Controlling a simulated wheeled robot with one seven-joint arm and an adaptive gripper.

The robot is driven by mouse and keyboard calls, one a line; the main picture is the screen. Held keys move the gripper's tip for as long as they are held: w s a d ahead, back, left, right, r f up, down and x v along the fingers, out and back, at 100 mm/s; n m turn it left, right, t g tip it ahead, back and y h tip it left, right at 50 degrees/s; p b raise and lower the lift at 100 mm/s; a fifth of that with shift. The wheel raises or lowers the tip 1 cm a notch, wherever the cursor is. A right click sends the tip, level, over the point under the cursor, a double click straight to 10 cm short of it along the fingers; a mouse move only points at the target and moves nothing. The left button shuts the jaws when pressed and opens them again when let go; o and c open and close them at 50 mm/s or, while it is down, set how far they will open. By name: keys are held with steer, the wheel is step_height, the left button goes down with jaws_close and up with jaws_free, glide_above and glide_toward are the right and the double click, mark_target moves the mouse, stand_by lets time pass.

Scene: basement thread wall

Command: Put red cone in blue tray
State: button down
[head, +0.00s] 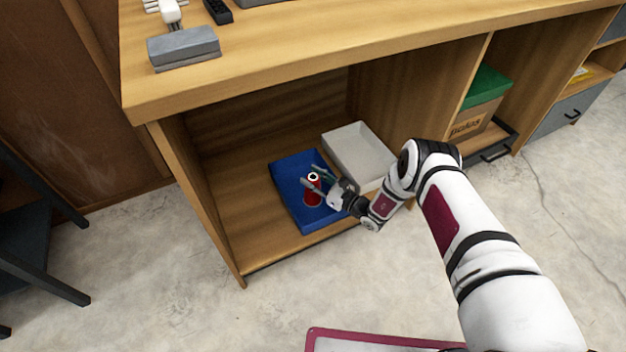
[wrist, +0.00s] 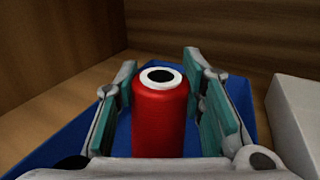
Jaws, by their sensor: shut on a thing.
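The red cone (head: 312,196), a red thread cone with a white top ring and a dark hole, stands upright between the fingers of my gripper (head: 318,179). In the wrist view the red cone (wrist: 159,122) is between the teal pads of my gripper (wrist: 163,100), which is shut on it. The blue tray (head: 286,178) is on the lower shelf, with the cone within its outline. The blue tray also shows around the cone in the wrist view (wrist: 62,148). The cone's base is hidden in the wrist view, and I cannot tell if it touches the tray floor.
A pale grey tray (head: 352,140) stands right beside the blue tray. The wooden shelf top (head: 300,50) overhangs the compartment, and a side panel (head: 195,205) bounds it on the left. A box with a green top (head: 478,110) is in the compartment to the right.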

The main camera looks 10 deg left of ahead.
steer(key=c, duration=1)
jaws_free()
steer(key=p+v, duration=0.4)
steer(key=v, duration=0.8)
steer(key=shift+s+d, duration=0.1)
